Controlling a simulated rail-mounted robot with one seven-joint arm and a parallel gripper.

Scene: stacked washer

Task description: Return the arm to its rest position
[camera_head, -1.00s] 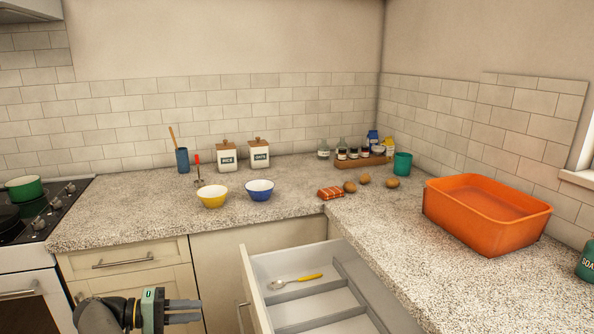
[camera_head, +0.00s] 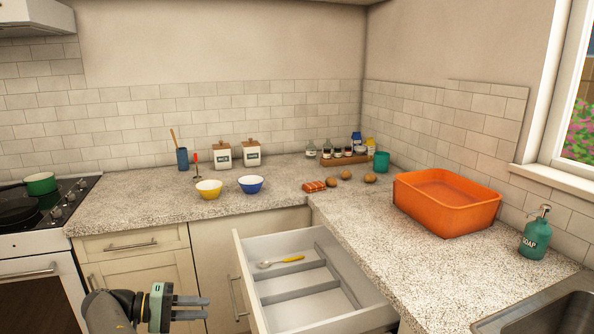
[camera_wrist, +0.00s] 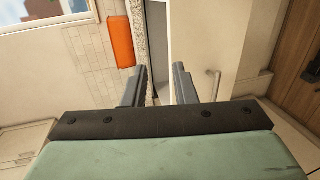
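My gripper (camera_head: 191,307) is at the lower left of the head view, in front of the lower cabinets and left of the open drawer (camera_head: 290,325). Its two fingers are apart with nothing between them. The wrist view also shows my gripper (camera_wrist: 160,85) with its fingers spread and empty. A spoon with a yellow handle (camera_head: 287,260) lies in the drawer's far left compartment, apart from the gripper.
The open drawer juts out below the corner of the speckled counter (camera_head: 370,235). An orange basin (camera_head: 445,215), a soap bottle (camera_head: 535,235), a yellow bowl (camera_head: 208,190) and a blue bowl (camera_head: 251,185) stand on the counter. A stove (camera_head: 40,215) is at the left.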

